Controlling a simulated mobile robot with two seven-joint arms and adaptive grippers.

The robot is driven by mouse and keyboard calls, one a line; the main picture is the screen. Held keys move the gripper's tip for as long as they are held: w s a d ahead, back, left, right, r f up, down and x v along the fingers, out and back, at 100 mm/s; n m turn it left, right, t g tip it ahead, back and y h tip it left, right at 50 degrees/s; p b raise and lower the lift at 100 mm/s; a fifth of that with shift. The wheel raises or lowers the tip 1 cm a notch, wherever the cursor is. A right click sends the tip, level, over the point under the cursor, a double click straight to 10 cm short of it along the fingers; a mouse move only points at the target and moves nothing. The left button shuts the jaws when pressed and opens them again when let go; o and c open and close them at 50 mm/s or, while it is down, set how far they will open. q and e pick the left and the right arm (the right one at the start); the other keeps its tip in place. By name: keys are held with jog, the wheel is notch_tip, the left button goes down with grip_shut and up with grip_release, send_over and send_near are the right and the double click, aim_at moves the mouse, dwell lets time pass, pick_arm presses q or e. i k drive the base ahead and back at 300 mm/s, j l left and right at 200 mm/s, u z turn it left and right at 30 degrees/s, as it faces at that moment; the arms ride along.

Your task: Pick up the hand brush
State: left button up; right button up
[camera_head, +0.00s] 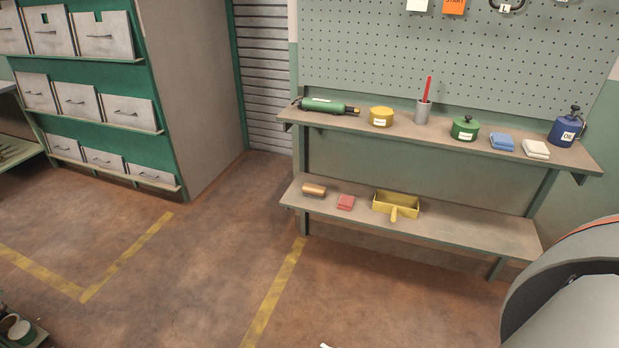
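A small brown block (314,190) with a darker underside, which looks like the hand brush, lies at the left end of the lower shelf (470,228). A folded red cloth (346,202) lies just right of it. A yellow dustpan (398,205) lies further right, its handle towards the front edge. Neither of my grippers shows in this view. A large grey rounded part of my own body fills the lower right corner.
The upper shelf (350,122) holds a green tool (327,105), tins, a grey cup (423,111), cloths and a blue oil can (567,128). A drawer cabinet (200,110) stands left.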

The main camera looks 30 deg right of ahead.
aim_at(308, 191)
jog(key=z, duration=0.95)
jog(key=i+j+z, duration=0.2)
jog(key=i, duration=0.25)
jog(key=i+z, duration=0.2)
jog(key=i, duration=0.25)
jog(key=i+j+z, duration=0.2)
jog(key=i, duration=0.2)
